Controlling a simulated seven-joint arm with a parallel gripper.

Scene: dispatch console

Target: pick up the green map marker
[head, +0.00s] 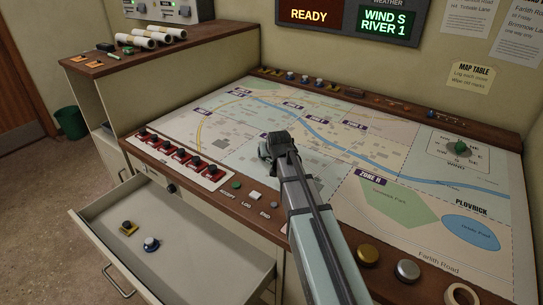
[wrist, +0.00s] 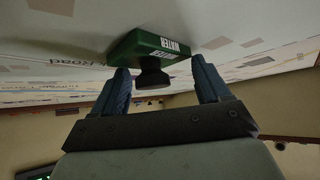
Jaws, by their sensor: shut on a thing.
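The green map marker (wrist: 150,46) shows in the wrist view as a green block with white lettering that reads WATER, upside down, and a dark knob (wrist: 153,76). My gripper (wrist: 160,74) is shut on it, with one blue-grey finger on each side. The map's pale surface lies right behind the block; I cannot tell whether they touch. In the head view my gripper (head: 273,153) is over the middle of the map table (head: 330,125) and hides the marker.
An open drawer (head: 185,225) at the lower left holds a blue knob-like piece (head: 151,244) and a yellow-and-black piece (head: 128,228). A red switch row (head: 182,156) lines the table's left edge. Several small pieces stand along the back ledge. A wind dial (head: 459,149) sits at the right.

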